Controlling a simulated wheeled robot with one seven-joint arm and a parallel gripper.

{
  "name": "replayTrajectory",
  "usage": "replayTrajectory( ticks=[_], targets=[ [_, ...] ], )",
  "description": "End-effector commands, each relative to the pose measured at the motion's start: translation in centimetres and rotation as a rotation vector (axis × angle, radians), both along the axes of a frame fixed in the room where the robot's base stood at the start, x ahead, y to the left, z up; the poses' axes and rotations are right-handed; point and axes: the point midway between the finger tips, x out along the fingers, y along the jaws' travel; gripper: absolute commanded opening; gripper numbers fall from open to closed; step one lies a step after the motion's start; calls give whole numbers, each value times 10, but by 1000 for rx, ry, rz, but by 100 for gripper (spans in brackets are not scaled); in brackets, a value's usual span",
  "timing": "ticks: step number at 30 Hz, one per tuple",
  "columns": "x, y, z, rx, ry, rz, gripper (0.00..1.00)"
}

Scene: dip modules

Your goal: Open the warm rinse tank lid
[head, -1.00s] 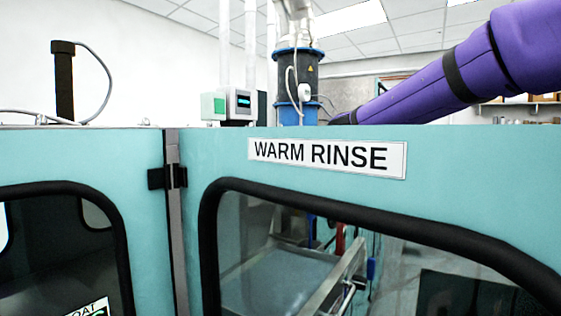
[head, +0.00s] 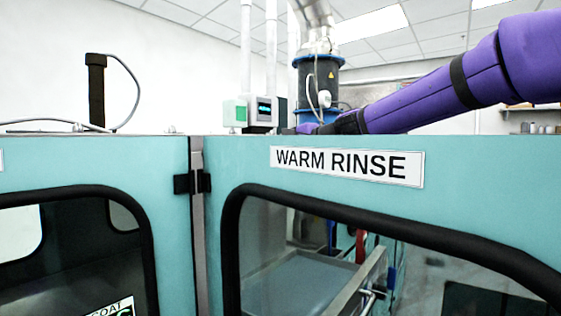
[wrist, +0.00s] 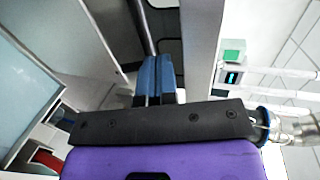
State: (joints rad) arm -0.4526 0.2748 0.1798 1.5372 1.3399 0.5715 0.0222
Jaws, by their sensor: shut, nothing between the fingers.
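The WARM RINSE sign (head: 347,166) is on the teal front panel, above a black-framed window. Through the window I see a flat pale grey-blue surface (head: 300,284) beside a slanted metal frame (head: 362,284); I cannot tell whether this surface is the tank lid. My purple arm reaches over the panel's top edge from the right, and my gripper is not clear in the head view. In the wrist view my gripper (wrist: 157,76) has its blue fingers together with nothing between them. A pale framed panel (wrist: 25,88) lies left of it, apart from the fingers.
A red part (wrist: 45,160) is at lower left in the wrist view. A grey box with a lit display (head: 262,111) and a dark cylinder with blue bands (head: 318,82) stand behind the panel. Another windowed teal panel (head: 100,160) adjoins at left.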

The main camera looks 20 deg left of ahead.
Motion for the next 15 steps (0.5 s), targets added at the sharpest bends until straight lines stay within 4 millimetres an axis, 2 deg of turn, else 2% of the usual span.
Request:
replayTrajectory(
  ticks=[9, 15],
  targets=[
    [-16, -50, 37, 1, -3, -2, 0],
    [-25, -74, 53, 1, -2, -2, 0]
  ],
)
